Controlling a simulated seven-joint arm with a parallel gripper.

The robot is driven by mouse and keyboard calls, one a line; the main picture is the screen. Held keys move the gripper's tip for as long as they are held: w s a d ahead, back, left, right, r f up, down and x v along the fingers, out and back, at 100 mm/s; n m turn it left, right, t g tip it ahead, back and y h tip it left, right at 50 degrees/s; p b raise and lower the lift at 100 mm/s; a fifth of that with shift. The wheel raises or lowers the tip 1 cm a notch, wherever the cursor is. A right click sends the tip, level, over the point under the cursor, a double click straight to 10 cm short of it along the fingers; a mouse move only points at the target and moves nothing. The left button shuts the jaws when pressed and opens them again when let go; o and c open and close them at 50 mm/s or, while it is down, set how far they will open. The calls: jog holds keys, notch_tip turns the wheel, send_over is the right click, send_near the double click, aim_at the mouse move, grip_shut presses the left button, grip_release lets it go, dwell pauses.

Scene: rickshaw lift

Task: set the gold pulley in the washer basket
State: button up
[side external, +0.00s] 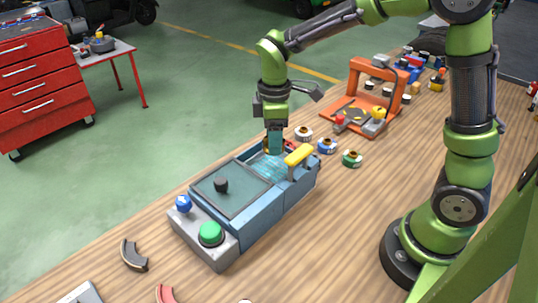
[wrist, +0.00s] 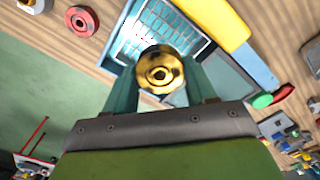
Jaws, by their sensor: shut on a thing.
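The gold pulley (wrist: 160,70) is a round, shiny disc with a dark centre hole. My gripper (side external: 274,152) is shut on it, with one teal finger at each side in the wrist view. In the side view the pulley is mostly hidden by the fingers. The washer basket (wrist: 145,25) is a light blue mesh inside the blue parts washer (side external: 262,208). In the side view the basket (side external: 262,169) lies just below and around my fingertips at the washer's far end. Whether the pulley touches the basket I cannot tell.
A yellow handle (side external: 299,155) stands at the washer's right edge, close to my gripper. Small pulleys, one blue (side external: 326,146) and one green (side external: 352,158), sit on the bench to the right. An orange rack (side external: 376,95) stands behind. The washer's front has a green button (side external: 211,234).

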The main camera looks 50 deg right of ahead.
aim_at(274, 169)
jog(key=shift+f, duration=2.75)
jog(key=shift+f, duration=0.45)
jog(key=o, duration=1.6)
jog(key=shift+r, duration=3.5)
